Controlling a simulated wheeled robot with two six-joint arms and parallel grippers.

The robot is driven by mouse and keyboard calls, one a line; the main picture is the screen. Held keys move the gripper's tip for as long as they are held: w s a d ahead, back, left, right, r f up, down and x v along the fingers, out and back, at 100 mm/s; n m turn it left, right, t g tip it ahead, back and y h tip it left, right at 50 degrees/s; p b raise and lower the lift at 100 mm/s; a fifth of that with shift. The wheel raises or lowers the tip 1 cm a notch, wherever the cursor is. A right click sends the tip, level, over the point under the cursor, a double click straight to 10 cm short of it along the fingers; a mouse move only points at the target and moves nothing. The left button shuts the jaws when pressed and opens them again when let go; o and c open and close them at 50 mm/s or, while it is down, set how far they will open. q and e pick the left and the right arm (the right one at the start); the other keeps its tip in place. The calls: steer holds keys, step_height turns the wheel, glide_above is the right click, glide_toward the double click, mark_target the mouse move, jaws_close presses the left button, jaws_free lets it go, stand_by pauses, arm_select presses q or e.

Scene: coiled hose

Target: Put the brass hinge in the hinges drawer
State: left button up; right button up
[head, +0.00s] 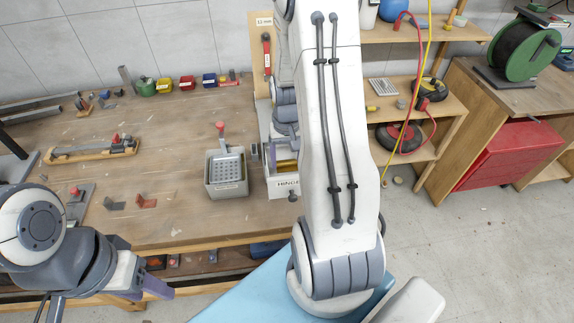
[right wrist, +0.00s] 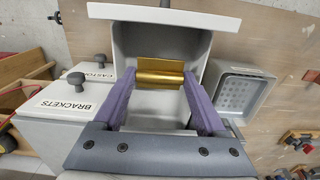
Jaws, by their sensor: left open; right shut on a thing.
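The brass hinge (right wrist: 160,77) is between the purple fingers of my right gripper (right wrist: 158,88), which is shut on it. In the right wrist view the hinge is at the mouth of an open, pale grey drawer (right wrist: 112,12). I cannot tell how far inside it is. In the head view this drawer's front (head: 284,187) reads "HINGE", partly cut off by my right arm, and a golden patch shows inside. My right gripper is mostly hidden there. My left gripper (head: 150,287) is open and empty at the lower left, in front of the bench.
Drawers labelled BRACKETS (right wrist: 72,105) and CASTORS (right wrist: 88,72) stand beside the open one. Small bins and metal parts lie farther left. A hose reel (head: 525,50) stands at right.

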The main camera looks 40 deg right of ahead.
mark_target(287, 163)
step_height(287, 163, down, 3)
steer(key=shift+s+f+p, duration=0.1)
steer(key=shift+f+p, duration=0.1)
steer(key=shift+p, duration=0.1)
steer(key=shift+f, duration=0.1)
steer(key=shift+f, duration=0.1)
steer(key=o, duration=1.1)
